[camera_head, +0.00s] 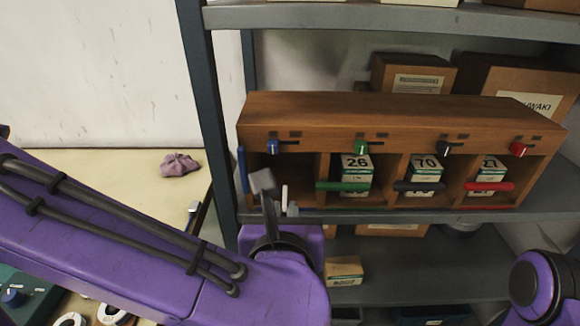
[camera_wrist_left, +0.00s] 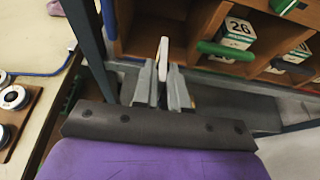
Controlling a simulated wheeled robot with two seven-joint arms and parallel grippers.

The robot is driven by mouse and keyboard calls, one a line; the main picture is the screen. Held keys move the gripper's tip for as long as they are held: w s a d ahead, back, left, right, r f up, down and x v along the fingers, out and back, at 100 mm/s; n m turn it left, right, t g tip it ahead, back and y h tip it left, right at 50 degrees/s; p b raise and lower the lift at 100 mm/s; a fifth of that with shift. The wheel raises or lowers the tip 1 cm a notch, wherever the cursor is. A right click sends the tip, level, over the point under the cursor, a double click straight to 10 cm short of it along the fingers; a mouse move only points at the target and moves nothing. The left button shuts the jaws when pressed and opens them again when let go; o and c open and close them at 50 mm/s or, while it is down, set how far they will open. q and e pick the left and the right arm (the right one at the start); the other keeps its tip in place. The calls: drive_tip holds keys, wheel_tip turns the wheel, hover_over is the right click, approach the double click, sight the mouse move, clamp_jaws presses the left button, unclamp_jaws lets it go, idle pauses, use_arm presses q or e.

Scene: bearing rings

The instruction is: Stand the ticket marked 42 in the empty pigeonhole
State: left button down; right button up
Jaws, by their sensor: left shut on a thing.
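The wooden pigeonhole rack (camera_head: 390,118) stands on the shelf in the head view and has a row of compartments. The leftmost pigeonhole (camera_head: 297,170) is empty; a blue bar (camera_head: 242,170) stands upright at its left side. My left gripper (camera_head: 276,203) is in front of that pigeonhole, low down. It is shut on a thin white ticket (camera_head: 284,196), upright and edge-on. In the left wrist view the ticket (camera_wrist_left: 163,52) sticks up between the fingertips (camera_wrist_left: 162,82); its face and number cannot be read. My right gripper is out of view.
The other pigeonholes hold boxes marked 26 (camera_head: 356,172), 70 (camera_head: 426,170) and 27 (camera_head: 489,170), behind green (camera_head: 342,187), black (camera_head: 418,187) and red (camera_head: 490,187) bars. A dark shelf post (camera_head: 205,110) stands left of the rack. A purple cloth (camera_head: 180,164) lies on the bench.

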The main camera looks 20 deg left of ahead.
use_arm(q)
drive_tip(key=w+a+p, duration=0.1)
drive_tip(key=w+p, duration=0.2)
drive_tip(key=w, duration=0.1)
drive_tip(key=w+a+p, duration=0.1)
drive_tip(key=w+p, duration=0.3)
drive_tip(key=w+a+p, duration=0.2)
drive_tip(key=w+p, duration=0.1)
drive_tip(key=w, duration=0.2)
drive_tip(key=shift+r+p, duration=0.1)
drive_tip(key=shift+p, duration=0.2)
wheel_tip(320, 180, down, 3)
drive_tip(key=shift+f+p, duration=0.1)
drive_tip(key=shift+p, duration=0.2)
drive_tip(key=shift+f, duration=0.2)
drive_tip(key=shift+f+b, duration=0.2)
drive_tip(key=shift+b, duration=0.15)
drive_tip(key=c, duration=1.2)
unclamp_jaws()
drive_tip(key=shift+r, duration=0.1)
drive_tip(key=shift+o, duration=0.2)
